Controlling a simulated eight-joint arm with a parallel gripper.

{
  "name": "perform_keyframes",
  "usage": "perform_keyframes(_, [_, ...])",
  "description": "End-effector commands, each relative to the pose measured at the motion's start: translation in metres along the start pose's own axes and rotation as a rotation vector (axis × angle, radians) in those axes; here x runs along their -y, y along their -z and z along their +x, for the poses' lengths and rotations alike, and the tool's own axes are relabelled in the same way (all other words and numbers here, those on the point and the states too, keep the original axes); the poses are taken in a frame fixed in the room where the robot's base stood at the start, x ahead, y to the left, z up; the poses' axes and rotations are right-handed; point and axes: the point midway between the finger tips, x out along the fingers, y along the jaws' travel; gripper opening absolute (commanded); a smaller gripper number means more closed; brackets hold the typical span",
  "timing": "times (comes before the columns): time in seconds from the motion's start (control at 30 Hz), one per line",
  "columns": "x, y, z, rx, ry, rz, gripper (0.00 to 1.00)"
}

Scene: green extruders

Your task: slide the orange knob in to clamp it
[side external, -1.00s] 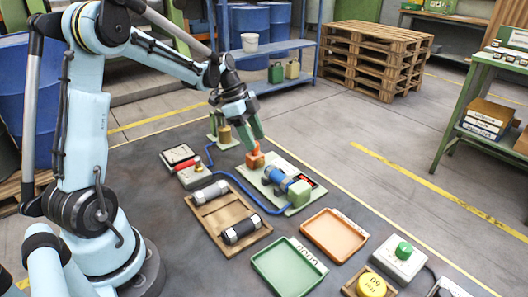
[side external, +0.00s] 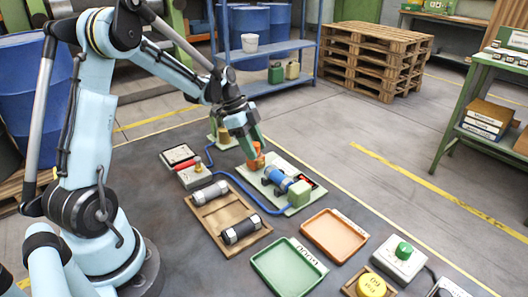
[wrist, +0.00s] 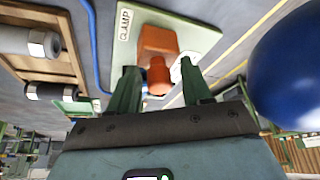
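The orange clamp block (wrist: 158,42) stands on a pale green plate marked CLAMP, with its round orange knob (wrist: 158,76) facing my gripper. In the side view the orange clamp (side external: 257,161) sits at the left end of the plate, beside a blue cylinder (side external: 273,174). My gripper (wrist: 160,80) is open, with one green finger on each side of the knob. A gap shows between the knob and the fingers. In the side view my gripper (side external: 252,150) is low at the clamp, and its fingers partly hide it.
An orange tray (side external: 334,234) and a green tray (side external: 289,267) are nearer. A large blue rounded shape (wrist: 290,70) fills the wrist view's right side.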

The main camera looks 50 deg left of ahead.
Motion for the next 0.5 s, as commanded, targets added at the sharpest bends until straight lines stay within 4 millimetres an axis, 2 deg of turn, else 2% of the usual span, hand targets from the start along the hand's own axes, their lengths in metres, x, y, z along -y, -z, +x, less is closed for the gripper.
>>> perform_keyframes(0.03, [0.0016, -0.0048, 0.0072, 0.022, 0.009, 0.004, 0.32])
perform_keyframes(0.5, [-0.0029, 0.0027, 0.0104, 0.022, 0.008, 0.008, 0.32])
